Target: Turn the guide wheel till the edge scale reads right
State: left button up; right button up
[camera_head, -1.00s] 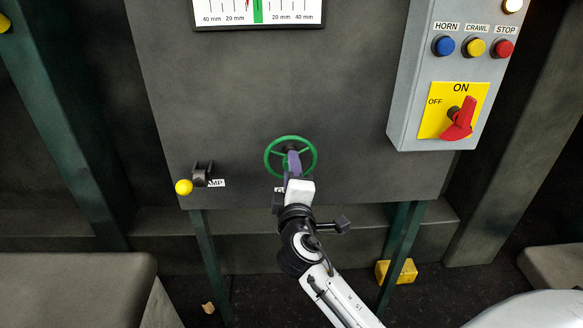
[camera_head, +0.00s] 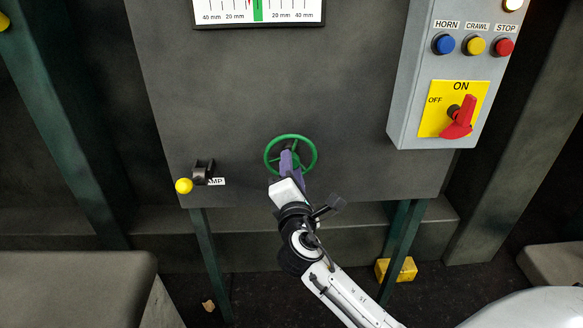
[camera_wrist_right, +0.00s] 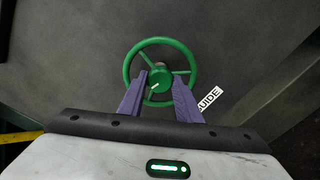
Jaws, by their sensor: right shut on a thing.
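The green guide wheel (camera_head: 306,138) is on the dark panel, right of a yellow-knobbed lever. My right gripper (camera_head: 288,157) is at the wheel's middle, its purple fingers partly covering it. In the right wrist view the wheel (camera_wrist_right: 193,60) shows whole, and my right gripper (camera_wrist_right: 162,82) has one finger on each side of the hub (camera_wrist_right: 160,78), shut on it. The edge scale (camera_head: 295,12) is cut off by the top of the head view. The low end of its red pointer (camera_head: 250,2) shows just left of the green band (camera_head: 258,10). My left gripper is out of view.
The yellow-knobbed lever (camera_head: 184,185) sits low on the panel at left. A grey control box (camera_head: 412,105) stands out at right, with horn, crawl and stop buttons and a red switch (camera_head: 460,118). Bare panel lies between scale and wheel.

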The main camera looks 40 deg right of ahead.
jog(key=shift+f, duration=0.1)
dwell(0.4)
jog(key=o, duration=1)
jog(key=shift+o, duration=0.2)
jog(key=b+v, duration=0.1)
jog(key=v, duration=0.9)
jog(key=shift+s+b, duration=0.15)
jog(key=shift+b, duration=0.15)
jog(key=shift+a, duration=0.15)
